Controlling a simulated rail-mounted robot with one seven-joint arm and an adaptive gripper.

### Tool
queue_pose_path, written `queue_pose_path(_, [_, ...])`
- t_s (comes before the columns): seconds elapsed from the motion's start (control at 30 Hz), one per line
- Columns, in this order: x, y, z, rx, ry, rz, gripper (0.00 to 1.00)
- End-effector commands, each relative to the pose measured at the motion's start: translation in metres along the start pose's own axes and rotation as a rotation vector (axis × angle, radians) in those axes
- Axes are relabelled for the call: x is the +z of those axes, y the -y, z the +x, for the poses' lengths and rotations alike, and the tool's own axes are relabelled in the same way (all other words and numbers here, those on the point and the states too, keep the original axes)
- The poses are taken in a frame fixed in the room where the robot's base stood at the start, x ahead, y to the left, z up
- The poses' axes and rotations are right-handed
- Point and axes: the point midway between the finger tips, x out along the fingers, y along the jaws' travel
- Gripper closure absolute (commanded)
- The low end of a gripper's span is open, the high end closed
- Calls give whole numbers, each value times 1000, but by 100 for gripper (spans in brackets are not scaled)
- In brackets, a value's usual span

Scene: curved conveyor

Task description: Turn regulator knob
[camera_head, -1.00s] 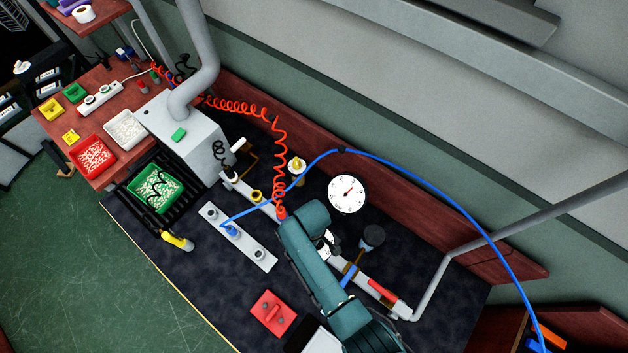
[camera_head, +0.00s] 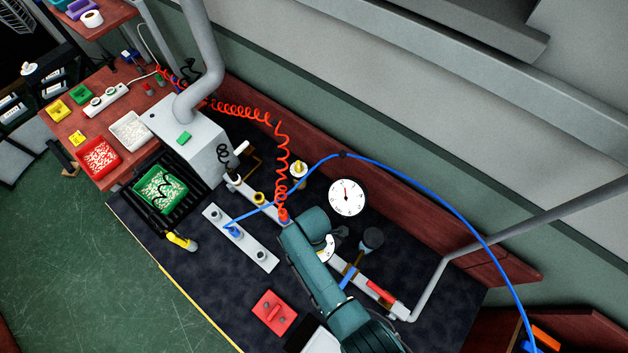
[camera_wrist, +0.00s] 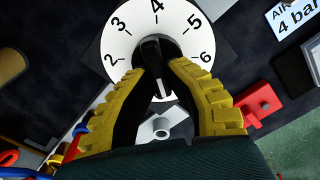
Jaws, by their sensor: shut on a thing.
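The regulator knob (camera_wrist: 153,48) is black and sits at the centre of a white dial numbered 2 to 6 (camera_wrist: 118,45) in the wrist view. My gripper (camera_wrist: 156,72) has yellow ridged fingers on both sides of the knob and is shut on it. The finger ends converge at the knob and partly cover the lower dial.
A sign (camera_wrist: 298,22) reading "4 bar" is at the wrist view's upper right. A red block (camera_head: 274,312), a grey strip with fittings (camera_head: 241,238), a blue hose (camera_head: 440,190) and a red coiled hose (camera_head: 282,150) surround the arm. The dark mat is partly clear at lower left.

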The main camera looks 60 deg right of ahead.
Motion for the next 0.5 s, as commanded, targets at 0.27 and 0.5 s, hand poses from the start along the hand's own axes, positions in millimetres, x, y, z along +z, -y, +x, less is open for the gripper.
queue_pose_path(0.27, [0, 3, 2, -4, -1, -106, 100])
queue_pose_path(0.5, [0, 3, 2, -4, -1, -132, 100])
